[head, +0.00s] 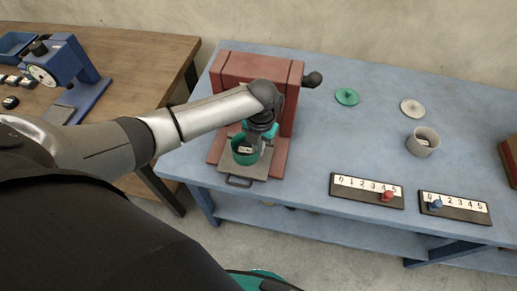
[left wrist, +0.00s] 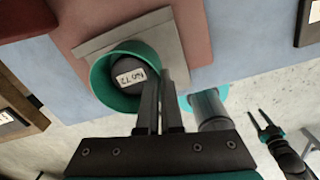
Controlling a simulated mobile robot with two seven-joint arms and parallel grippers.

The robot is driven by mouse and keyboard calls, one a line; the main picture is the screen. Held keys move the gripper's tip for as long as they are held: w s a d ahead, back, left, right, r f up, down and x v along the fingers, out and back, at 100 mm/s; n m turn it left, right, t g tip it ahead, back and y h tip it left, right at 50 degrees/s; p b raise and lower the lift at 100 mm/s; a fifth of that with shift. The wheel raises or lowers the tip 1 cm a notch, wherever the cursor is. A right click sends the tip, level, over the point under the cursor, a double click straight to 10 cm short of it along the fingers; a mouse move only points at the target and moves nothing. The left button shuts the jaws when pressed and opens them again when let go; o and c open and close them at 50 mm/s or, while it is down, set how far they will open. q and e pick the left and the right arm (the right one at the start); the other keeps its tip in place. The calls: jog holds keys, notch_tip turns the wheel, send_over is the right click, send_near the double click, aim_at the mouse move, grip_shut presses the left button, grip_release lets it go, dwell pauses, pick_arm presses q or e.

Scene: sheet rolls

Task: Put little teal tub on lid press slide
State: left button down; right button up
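The little teal tub (head: 239,157) is over the grey slide plate (head: 258,171) of the red lid press (head: 250,75); a slide handle (head: 238,182) sticks out in front. Whether the tub touches the plate is hard to tell. In the left wrist view the tub (left wrist: 104,90) is upright, with a dark content bearing a white label. My left gripper (left wrist: 160,82) has its fingers close together on the tub's wall at the rim; its fingertips are partly hidden in the head view. My right gripper (left wrist: 257,118) is open and empty, low and away from the table.
A teal lid (head: 347,96), a white lid (head: 412,109) and a grey tub (head: 423,142) are on the blue table at the right. Two number-scale boards (head: 366,189) (head: 454,206) lie near the front edge. A wooden table (head: 130,70) with a blue device (head: 72,75) stands left.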

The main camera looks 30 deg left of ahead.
pick_arm(q)
jog(key=shift+f, duration=0.2)
jog(key=shift+f, duration=0.15)
jog(key=c, duration=1.1)
grip_release()
jog(key=shift+r, duration=0.55)
jog(key=r, duration=0.3)
jog(key=r+p, duration=0.1)
jog(key=r, duration=0.3)
jog(key=r+p, duration=0.1)
jog(key=r, duration=0.3)
jog(key=shift+d+r, duration=0.15)
jog(key=shift+d, duration=0.1)
